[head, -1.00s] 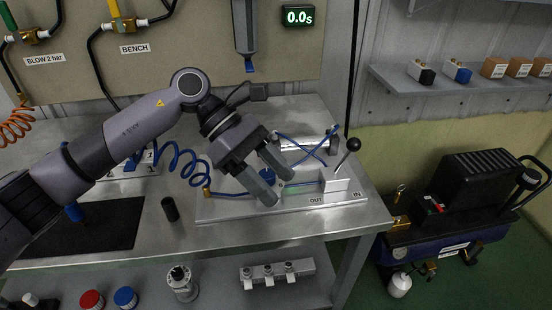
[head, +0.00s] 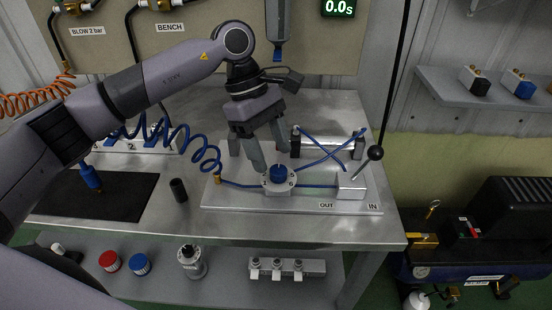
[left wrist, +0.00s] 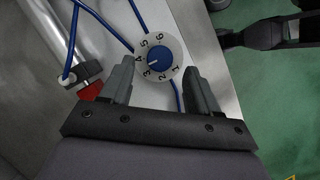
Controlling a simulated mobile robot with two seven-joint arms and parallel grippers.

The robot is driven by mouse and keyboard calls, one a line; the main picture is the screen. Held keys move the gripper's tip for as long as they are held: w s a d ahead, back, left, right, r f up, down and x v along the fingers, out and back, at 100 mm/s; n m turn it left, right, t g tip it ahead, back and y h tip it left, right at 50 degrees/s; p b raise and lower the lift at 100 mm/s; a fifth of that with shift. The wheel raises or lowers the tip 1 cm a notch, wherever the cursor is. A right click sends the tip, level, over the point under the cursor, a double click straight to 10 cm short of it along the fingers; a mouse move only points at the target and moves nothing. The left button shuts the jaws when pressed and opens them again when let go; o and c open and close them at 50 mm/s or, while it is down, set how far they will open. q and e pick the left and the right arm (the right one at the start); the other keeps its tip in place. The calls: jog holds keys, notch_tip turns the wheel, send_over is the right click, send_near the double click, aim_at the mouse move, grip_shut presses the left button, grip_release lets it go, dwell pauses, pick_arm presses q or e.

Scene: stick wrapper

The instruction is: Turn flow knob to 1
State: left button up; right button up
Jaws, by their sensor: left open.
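The blue flow knob (head: 278,173) sits on a round pale dial on the grey plate (head: 232,201) on the bench. In the left wrist view the knob (left wrist: 160,58) shows its dial numbered 1 to 6. A pale mark on the knob points left, roughly between 3 and 4. My left gripper (head: 270,160) points down just above and behind the knob, open and empty. In the left wrist view its two fingers (left wrist: 158,68) stand either side of the lower part of the dial, apart from the knob. My right gripper is not in view.
A black-ball lever (head: 375,153) stands right of the knob. Blue tubes (head: 325,152) cross behind it, beside a cylinder. A coiled blue hose (head: 208,160) lies left. A small black cylinder (head: 179,190) stands on the bench. A timer (head: 338,7) reads 0.0s.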

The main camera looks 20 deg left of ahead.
aim_at(277, 169)
pick_arm(q)
jog(key=shift+x, duration=1.6)
jog(key=c, duration=1)
jog(key=shift+c, duration=0.2)
